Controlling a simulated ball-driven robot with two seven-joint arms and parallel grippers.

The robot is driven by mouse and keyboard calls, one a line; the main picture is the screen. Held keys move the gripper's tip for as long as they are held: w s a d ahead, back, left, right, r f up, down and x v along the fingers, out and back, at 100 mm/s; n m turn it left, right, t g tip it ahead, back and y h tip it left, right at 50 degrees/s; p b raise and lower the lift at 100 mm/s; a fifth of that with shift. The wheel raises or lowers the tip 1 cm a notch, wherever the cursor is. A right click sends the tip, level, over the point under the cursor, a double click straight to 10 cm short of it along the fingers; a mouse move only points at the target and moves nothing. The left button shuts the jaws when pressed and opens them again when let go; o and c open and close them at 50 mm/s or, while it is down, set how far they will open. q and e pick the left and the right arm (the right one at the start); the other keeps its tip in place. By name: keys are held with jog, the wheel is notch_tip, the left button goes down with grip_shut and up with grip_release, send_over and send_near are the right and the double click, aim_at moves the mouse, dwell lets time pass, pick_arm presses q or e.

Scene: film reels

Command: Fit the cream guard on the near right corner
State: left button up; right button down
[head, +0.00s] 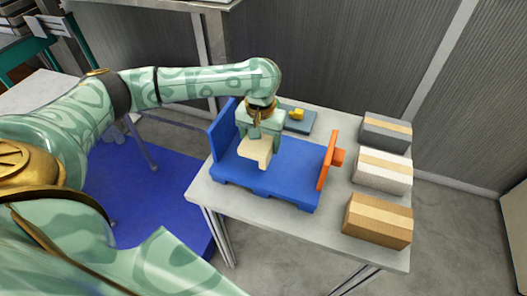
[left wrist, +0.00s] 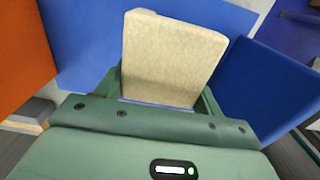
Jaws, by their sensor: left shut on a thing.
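My left gripper (head: 262,134) is shut on the cream guard (head: 257,152) and holds it over the blue pallet-like base (head: 290,182). The guard looks like an angled piece; in the left wrist view the cream guard (left wrist: 170,55) sticks out from between the green fingers of my left gripper (left wrist: 160,92). Below it lies the blue base (left wrist: 85,40). The base's near right corner (head: 317,207) shows bare in the head view, to the right of and nearer than the guard. My right gripper is not in view.
A blue upright panel (head: 222,132) stands at the base's left end and an orange panel (head: 326,163) with a knob at its right end. A small tray (head: 301,126) with a yellow piece (head: 297,115) lies behind. Grey (head: 386,134), white (head: 383,172) and brown (head: 377,222) boxes line the table's right.

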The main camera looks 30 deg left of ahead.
aim_at(262, 150)
pick_arm(q)
jog(key=f+b, duration=0.3)
jog(key=f, duration=0.1)
jog(key=shift+w+f, duration=0.1)
jog(key=shift+w, duration=0.15)
jog(key=shift+d+r, duration=0.1)
jog(key=shift+r, duration=0.15)
jog(key=o, duration=1)
jog(key=shift+f+p, duration=0.1)
jog(key=shift+p, duration=0.2)
jog(key=shift+c, duration=0.2)
